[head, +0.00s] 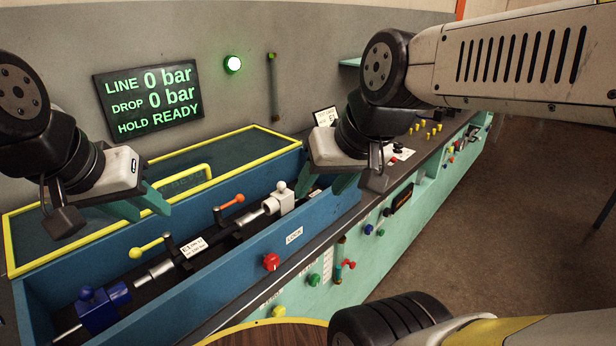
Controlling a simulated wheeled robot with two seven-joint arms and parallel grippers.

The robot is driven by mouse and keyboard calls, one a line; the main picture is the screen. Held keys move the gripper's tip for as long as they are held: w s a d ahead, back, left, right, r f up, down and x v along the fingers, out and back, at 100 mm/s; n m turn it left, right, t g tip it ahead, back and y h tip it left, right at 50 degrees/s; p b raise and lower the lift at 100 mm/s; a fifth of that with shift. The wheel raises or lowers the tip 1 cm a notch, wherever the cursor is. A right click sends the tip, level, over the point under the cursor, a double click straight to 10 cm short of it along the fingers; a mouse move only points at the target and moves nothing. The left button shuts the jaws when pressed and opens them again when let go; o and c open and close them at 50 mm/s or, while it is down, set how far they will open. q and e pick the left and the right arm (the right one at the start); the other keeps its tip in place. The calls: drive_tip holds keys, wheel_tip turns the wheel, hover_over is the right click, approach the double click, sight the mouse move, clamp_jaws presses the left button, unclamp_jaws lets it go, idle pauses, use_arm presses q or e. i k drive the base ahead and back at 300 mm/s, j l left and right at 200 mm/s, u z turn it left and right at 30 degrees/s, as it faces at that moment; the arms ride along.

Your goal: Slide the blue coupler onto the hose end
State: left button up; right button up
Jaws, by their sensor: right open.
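The blue coupler (102,309), a dark blue block with a round knob on top, sits on a rod at the near left end of the blue trough. The hose (218,238) lies along the trough and carries a white label. Its left metal hose end (155,272) points at the blue coupler, with a small gap between them. A white coupler (284,199) is by the hose's other metal end (251,216); I cannot tell whether they join. My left gripper (152,213) is open and empty above the trough's back wall. My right gripper (328,188) is open above the trough's right end.
A yellow lever (146,248) and an orange lever (229,201) rise beside the hose. A yellow-framed cover (235,150) stands behind the trough. A red knob (271,262) is on the front ledge. The wall display (148,98) reads line 0 bar, drop 0 bar, hold ready; a green lamp (233,64) glows.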

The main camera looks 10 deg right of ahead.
sight(96, 311)
drive_tip(key=u, duration=1.35)
